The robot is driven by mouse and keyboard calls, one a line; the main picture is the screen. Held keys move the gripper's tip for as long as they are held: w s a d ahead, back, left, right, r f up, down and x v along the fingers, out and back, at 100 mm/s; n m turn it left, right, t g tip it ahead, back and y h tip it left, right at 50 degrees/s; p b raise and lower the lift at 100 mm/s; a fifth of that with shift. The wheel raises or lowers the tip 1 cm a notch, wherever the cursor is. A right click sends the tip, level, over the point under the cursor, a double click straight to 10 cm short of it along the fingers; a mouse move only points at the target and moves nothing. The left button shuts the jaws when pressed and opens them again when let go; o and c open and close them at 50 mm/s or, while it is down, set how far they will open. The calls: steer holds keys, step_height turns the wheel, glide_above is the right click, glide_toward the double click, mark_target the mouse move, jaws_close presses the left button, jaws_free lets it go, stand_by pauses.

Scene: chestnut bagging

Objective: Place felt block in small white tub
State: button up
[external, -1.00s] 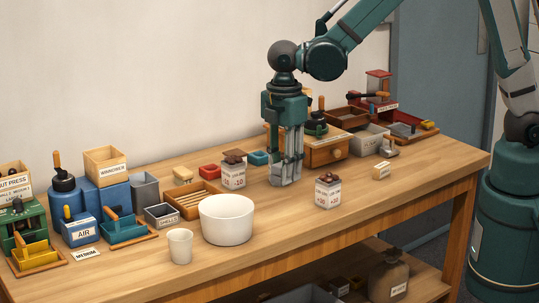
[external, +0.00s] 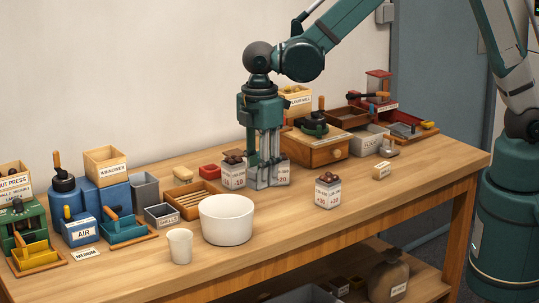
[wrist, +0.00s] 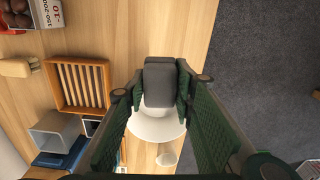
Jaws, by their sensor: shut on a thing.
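My gripper (external: 266,182) points down over the middle of the table in the external view. In the wrist view my gripper (wrist: 160,88) is shut on a dark grey felt block (wrist: 158,82), with a green-padded finger on each side. In the external view I cannot make out the block between the fingers. The small white tub (external: 180,246) stands upright near the table's front edge, left of and in front of my gripper. It also shows low in the wrist view (wrist: 167,155), beyond the large white tub.
A large white tub (external: 227,219) stands between my gripper and the small tub; it also shows in the wrist view (wrist: 155,128). Labelled chestnut cartons (external: 328,192) stand near my gripper. A slatted wooden tray (external: 190,199) lies behind the large tub. Machines crowd the far left.

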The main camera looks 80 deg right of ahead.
mark_target(227, 221)
steer(key=w+a+p, duration=0.1)
steer(key=w+a, duration=0.6)
steer(key=a, duration=0.1)
steer(key=shift+w+m, duration=0.2)
steer(key=shift+m, duration=0.2)
steer(key=shift+a, duration=0.1)
steer(key=shift+f, duration=3.05)
steer(key=shift+f, duration=1.85)
steer(key=shift+f, duration=0.2)
steer(key=o, duration=0.9)
steer(key=shift+r, duration=0.25)
